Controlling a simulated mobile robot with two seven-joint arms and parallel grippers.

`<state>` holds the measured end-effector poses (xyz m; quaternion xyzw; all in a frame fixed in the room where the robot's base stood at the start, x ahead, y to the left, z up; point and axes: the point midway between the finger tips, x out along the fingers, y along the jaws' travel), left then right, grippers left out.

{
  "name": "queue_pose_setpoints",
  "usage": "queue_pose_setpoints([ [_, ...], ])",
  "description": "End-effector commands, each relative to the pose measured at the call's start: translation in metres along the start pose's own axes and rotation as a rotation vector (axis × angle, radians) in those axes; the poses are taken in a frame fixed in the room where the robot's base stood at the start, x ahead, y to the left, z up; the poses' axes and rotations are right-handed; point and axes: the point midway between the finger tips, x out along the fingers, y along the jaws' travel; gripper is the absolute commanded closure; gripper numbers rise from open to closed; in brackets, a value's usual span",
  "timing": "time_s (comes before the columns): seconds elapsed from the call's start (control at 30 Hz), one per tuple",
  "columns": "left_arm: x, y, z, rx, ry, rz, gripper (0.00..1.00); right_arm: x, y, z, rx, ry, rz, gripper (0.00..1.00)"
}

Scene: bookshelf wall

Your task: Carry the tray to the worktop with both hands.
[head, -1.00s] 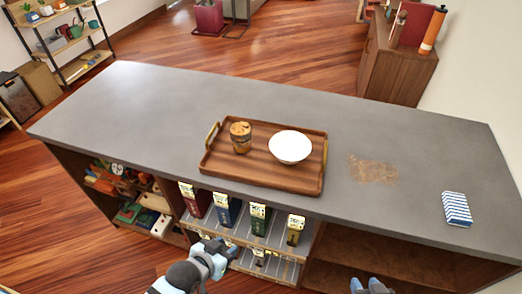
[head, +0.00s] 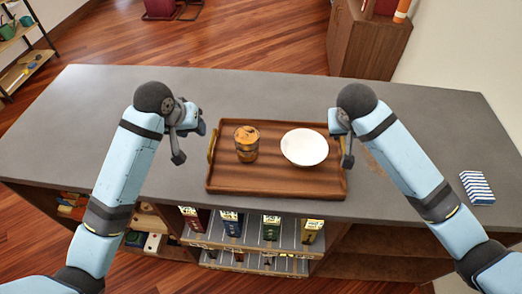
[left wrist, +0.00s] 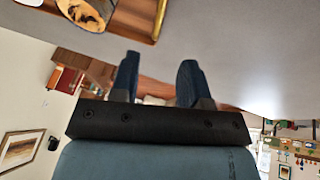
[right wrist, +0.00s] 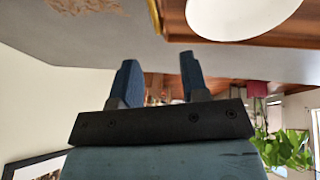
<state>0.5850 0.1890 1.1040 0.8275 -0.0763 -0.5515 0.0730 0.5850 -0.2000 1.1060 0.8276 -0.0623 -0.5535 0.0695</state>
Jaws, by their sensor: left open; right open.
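The brown wooden tray (head: 275,183) lies flat on the grey worktop (head: 260,92). A patterned amber jar (head: 246,145) and a white bowl (head: 304,147) stand on it. My left gripper (head: 190,144) is open and empty, just left of the tray's left brass handle (head: 212,143). That handle also shows in the left wrist view (left wrist: 159,20), apart from the fingers (left wrist: 157,82). My right gripper (head: 342,144) is open by the tray's right end and partly hides that side. The right brass handle (right wrist: 155,16) shows beyond the fingers (right wrist: 159,80); I see no contact.
A blue-and-white striped item (head: 477,187) lies at the worktop's right. A brownish patch (head: 385,165) is partly behind my right arm. Open shelves with boxes (head: 271,228) are below the front edge. The worktop behind the tray is clear.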

Motion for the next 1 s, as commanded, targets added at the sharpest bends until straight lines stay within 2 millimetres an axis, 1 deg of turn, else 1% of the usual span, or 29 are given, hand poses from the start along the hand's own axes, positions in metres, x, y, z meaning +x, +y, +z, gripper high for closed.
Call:
queue_pose_setpoints([
  [0.1,-0.005,0.001,-0.004,-0.002,-0.011,-0.007,0.58,-0.005,0.004,-0.004,0.007,-0.009,0.022,0.59],
  [0.37,-0.005,0.001,-0.004,-0.003,-0.012,-0.007,0.58,-0.005,0.004,-0.004,0.008,-0.010,0.022,0.59],
  [0.47,-0.002,0.000,-0.004,-0.003,-0.012,-0.007,0.58,-0.002,0.004,-0.004,0.008,-0.010,0.022,0.59],
  [0.53,0.004,0.000,-0.004,-0.004,-0.013,-0.007,0.58,0.004,0.004,-0.003,0.007,-0.011,0.022,0.59],
  [0.67,0.023,0.000,-0.003,-0.005,-0.014,-0.007,0.58,0.022,0.005,-0.003,0.008,-0.012,0.023,0.59],
  [1.0,0.089,0.000,-0.002,-0.004,-0.014,-0.007,0.58,0.089,0.007,-0.003,0.008,-0.012,0.023,0.59],
])
